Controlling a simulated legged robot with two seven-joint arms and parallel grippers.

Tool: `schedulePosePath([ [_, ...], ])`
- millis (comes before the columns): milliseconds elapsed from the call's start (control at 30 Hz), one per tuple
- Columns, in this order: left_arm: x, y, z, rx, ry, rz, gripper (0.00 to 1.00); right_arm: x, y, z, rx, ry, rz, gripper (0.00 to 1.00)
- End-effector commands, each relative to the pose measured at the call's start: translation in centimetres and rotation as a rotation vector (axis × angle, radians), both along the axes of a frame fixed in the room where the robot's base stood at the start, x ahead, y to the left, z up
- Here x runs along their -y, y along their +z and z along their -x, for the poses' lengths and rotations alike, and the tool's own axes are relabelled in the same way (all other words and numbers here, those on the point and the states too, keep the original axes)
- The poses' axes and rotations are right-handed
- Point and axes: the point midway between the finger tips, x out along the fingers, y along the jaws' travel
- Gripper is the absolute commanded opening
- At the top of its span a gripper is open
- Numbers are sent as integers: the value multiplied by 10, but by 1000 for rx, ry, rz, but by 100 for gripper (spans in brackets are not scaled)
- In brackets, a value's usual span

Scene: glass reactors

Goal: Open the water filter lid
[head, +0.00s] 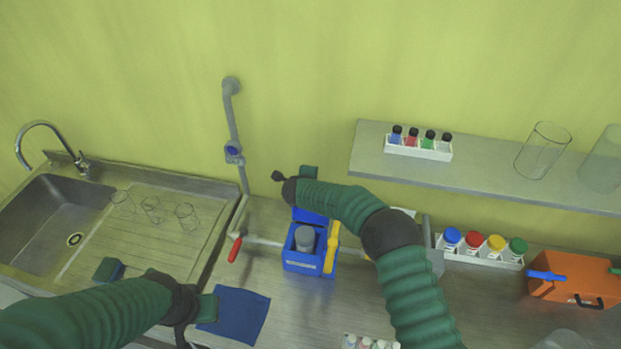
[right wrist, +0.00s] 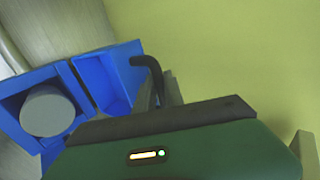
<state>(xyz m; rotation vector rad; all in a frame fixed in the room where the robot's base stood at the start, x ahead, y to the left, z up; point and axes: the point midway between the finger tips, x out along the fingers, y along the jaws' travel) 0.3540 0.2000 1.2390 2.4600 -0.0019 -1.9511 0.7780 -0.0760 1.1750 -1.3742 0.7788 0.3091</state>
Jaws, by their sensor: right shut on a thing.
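The water filter (head: 303,263) is a blue box on the bench, with a grey cylinder (head: 305,238) inside its open top. Its blue lid (head: 311,214) is raised at the back, partly hidden behind my right arm. In the right wrist view the hollow lid (right wrist: 112,82) stands open beside the box (right wrist: 28,83). My right gripper (head: 284,182) is at the lid's outer edge, shut on it; a dark curved piece shows there in the wrist view. My left gripper (head: 183,322) is beside a blue mat, its fingers unclear.
The blue mat (head: 234,313) lies on the bench left of the filter. A red-handled pipe (head: 236,250) and a yellow handle (head: 332,246) are close to the box. Glasses (head: 151,209) stand by the sink at left. A shelf (head: 480,178) and capped bottles (head: 474,242) are right.

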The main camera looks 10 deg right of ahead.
Motion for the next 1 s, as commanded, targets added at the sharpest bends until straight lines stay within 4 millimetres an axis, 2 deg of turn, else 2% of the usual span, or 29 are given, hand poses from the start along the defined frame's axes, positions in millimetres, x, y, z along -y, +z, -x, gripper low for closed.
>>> schedulePosePath([
  [33, 0, 6, 0, 0, 0, 0, 0, 1, 1, -2, -16, -1, -5, 0],
  [167, 0, 10, 0, 0, 0, 0, 0, 2, -2, -5, -42, 1, -13, 0],
  [633, 0, 11, 0, 0, 0, 0, 0, 2, -3, -7, -55, 2, -14, 0],
  [667, 0, 11, 0, 0, 0, 0, 0, 2, -3, -7, -55, 2, -14, 14],
  [733, 0, 11, 0, 0, 0, 0, 0, 2, -3, -7, -55, 2, -14, 22],
  [1000, 0, 11, 0, 0, 0, 0, 0, 1, -3, -7, -54, 2, -17, 22],
])
